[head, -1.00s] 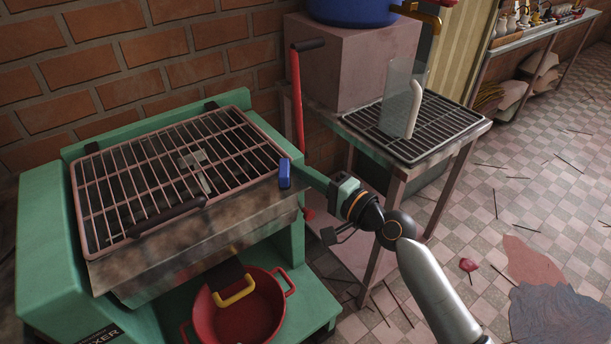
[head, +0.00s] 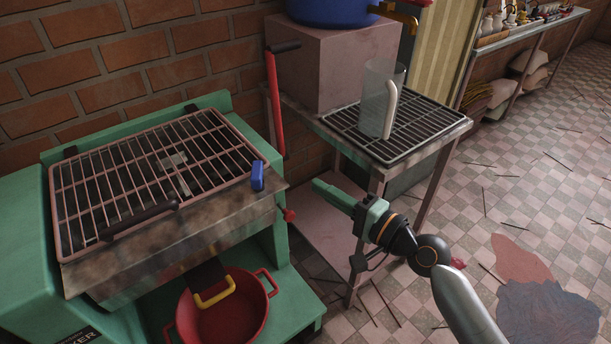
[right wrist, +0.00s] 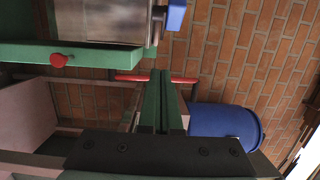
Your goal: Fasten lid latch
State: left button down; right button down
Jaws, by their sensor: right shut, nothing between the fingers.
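The mixer's lid is a pinkish wire grid (head: 150,165) lying flat over the hopper of a green machine, with a dark handle bar (head: 138,220) at its front. The blue lid latch (head: 257,176) stands upright at the hopper's right edge, beside the lid's corner. It also shows at the top of the right wrist view (right wrist: 176,14). I cannot tell if it grips the lid's rim. My right gripper (head: 318,187) is shut and empty, to the right of the latch with a clear gap. Its green fingers lie together in the right wrist view (right wrist: 160,78). My left gripper is not in view.
A red knob (head: 289,214) sticks out on the machine's right side, below the latch. A red crank arm (head: 275,105) stands behind. A red pot (head: 225,315) sits below the hopper. A metal table (head: 452,125) with a rack and clear container (head: 382,98) is right.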

jog(key=shift+v, duration=1.45)
